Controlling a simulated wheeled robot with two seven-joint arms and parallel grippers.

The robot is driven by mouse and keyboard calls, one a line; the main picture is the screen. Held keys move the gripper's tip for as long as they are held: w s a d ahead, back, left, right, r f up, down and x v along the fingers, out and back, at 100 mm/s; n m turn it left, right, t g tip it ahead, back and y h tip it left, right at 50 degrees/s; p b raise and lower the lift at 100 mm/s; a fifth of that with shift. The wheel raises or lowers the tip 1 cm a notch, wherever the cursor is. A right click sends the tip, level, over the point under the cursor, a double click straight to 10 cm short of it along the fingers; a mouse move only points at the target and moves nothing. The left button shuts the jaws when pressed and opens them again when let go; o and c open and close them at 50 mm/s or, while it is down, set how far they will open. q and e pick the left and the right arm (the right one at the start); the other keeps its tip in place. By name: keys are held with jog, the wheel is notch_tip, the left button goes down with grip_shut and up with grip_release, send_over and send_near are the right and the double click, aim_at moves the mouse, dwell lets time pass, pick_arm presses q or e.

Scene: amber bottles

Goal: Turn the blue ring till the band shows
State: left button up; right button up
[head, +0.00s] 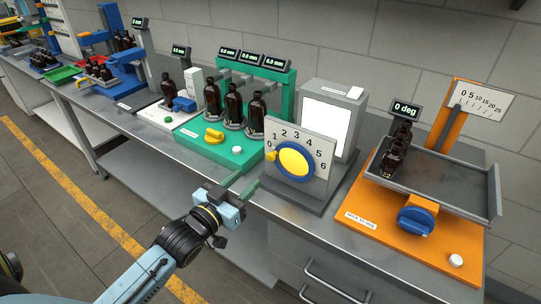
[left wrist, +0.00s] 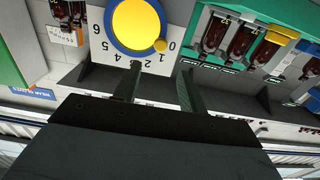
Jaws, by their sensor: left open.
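The blue ring (head: 297,180) circles a yellow disc (head: 296,159) on an upright pale panel (head: 327,146) numbered 0 to 6. A small yellow knob (head: 271,156) sits at the ring's left, near the 0. In the left wrist view the ring (left wrist: 107,33) appears upside down and cut by the top edge, with its knob (left wrist: 160,45) beside the 0. No separate band can be made out. My left gripper (head: 242,187) is open and empty, in front of the panel's lower left, apart from the ring. Its fingers (left wrist: 158,75) also show below the panel in the left wrist view.
A green station (head: 199,147) with several amber bottles and a yellow handle stands close left of the panel. A grey box with a bright white screen (head: 325,117) is behind it. An orange station (head: 388,222) with a blue knob and tilted tray stands right. The floor in front is clear.

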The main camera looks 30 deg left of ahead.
aim_at(269, 158)
pick_arm(q)
jog(key=w, duration=0.8)
jog(key=w+d, duration=0.1)
jog(key=w, duration=0.3)
jog(key=shift+d, duration=0.1)
